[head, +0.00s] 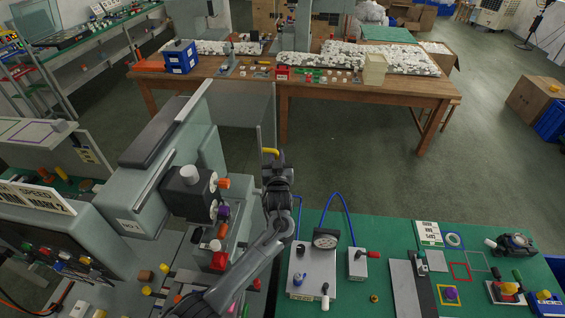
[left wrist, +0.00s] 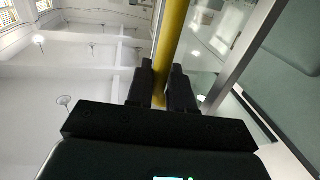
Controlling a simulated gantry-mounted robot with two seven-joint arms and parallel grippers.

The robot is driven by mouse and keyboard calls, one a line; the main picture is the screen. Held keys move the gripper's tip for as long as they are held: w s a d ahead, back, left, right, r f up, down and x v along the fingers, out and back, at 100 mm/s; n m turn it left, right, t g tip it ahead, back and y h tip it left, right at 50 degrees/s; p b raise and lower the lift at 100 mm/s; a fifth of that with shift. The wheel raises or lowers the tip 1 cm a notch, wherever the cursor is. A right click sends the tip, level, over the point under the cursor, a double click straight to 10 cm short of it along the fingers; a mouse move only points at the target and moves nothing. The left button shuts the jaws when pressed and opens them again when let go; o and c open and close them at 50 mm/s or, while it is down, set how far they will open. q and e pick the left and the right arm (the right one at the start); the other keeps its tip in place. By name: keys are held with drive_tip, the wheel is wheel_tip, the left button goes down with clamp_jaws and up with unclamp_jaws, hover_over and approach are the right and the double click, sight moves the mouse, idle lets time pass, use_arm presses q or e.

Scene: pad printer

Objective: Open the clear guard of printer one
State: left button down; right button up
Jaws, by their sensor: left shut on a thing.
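The pad printer (head: 205,140) is a grey-green machine at left in the head view, with black and coloured knobs on its front. Its clear guard (head: 240,112) shows as a faint see-through panel to the right of the column, with a grey edge strip. A yellow handle (head: 270,151) is at the guard's right end. My left gripper (head: 275,160) is at this handle. In the left wrist view the yellow bar (left wrist: 173,40) runs between the fingers of my left gripper (left wrist: 164,85), which are shut on it. The glass and its frame show right of the bar. My right gripper is out of view.
A green bench (head: 400,275) at lower right holds a gauge (head: 325,238), a blue hose and several small parts. A wooden table (head: 300,90) with white parts stands behind. Open floor (head: 365,165) lies between them. A control panel (head: 65,262) is at lower left.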

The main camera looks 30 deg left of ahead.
use_arm(q)
drive_tip(key=c, duration=1.2)
unclamp_jaws()
drive_tip(key=v, duration=1)
drive_tip(key=shift+s+d+b, duration=0.25)
drive_tip(key=shift+s+b, duration=0.05)
drive_tip(key=shift+b, duration=0.1)
drive_tip(key=shift+f, duration=0.1)
